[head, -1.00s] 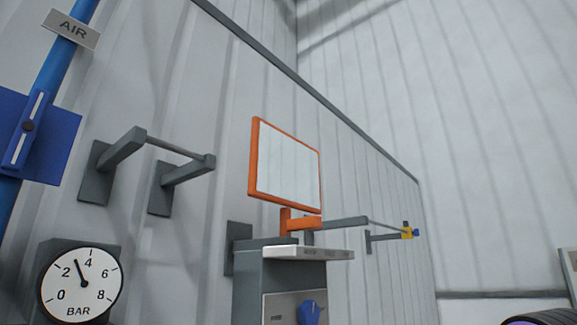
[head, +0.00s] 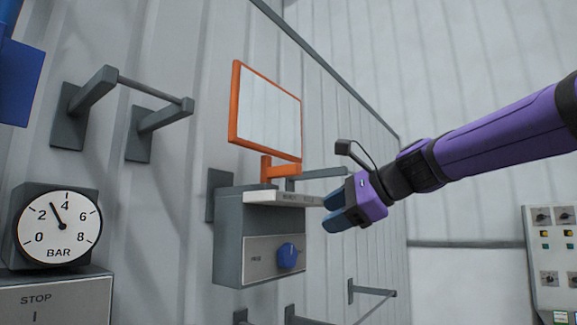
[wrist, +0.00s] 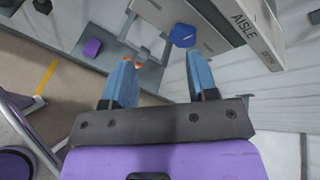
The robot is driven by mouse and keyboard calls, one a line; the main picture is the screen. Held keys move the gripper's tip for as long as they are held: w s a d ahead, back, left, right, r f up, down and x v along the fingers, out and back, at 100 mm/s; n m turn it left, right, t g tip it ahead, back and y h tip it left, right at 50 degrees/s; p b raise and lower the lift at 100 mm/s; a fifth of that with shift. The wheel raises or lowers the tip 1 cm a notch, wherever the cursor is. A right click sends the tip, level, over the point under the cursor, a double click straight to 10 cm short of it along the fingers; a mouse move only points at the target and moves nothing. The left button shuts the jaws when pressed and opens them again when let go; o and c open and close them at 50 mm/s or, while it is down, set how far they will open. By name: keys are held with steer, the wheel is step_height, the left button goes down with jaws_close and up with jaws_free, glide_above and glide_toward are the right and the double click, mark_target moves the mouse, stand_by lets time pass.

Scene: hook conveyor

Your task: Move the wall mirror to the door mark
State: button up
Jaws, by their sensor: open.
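The wall mirror (head: 267,111) is a tilted pane in an orange frame, in the head view. It sits on an orange arm (head: 278,171) above a grey box with a pale marked ledge (head: 283,197). My gripper (head: 328,212) is open and empty, below and right of the mirror, near the ledge's right end. Its blue fingers (wrist: 162,58) show in the wrist view, with a small orange part (wrist: 134,61) beside the left one.
The grey box has a blue knob (head: 288,255), which also shows in the wrist view (wrist: 183,36). Grey wall brackets (head: 160,120) jut out at the left, above a BAR gauge (head: 58,227). More brackets (head: 372,291) sit low. A control panel (head: 552,262) stands at far right.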

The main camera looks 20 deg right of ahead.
mark_target(289, 165)
steer(key=w+d+r+m+t+y, duration=0.2)
steer(key=w+d+r+m+t, duration=0.15)
steer(key=w+r+m, duration=0.7)
steer(key=shift+n+t, duration=0.25)
steer(key=shift+n, duration=0.2)
steer(key=x, duration=0.3)
steer(key=r+x, duration=0.1)
steer(key=x, duration=0.2)
steer(key=a+r+x, duration=0.1)
steer(key=x, duration=0.3)
steer(key=shift+s+a, duration=0.1)
steer(key=shift+s, duration=0.35)
jaws_close()
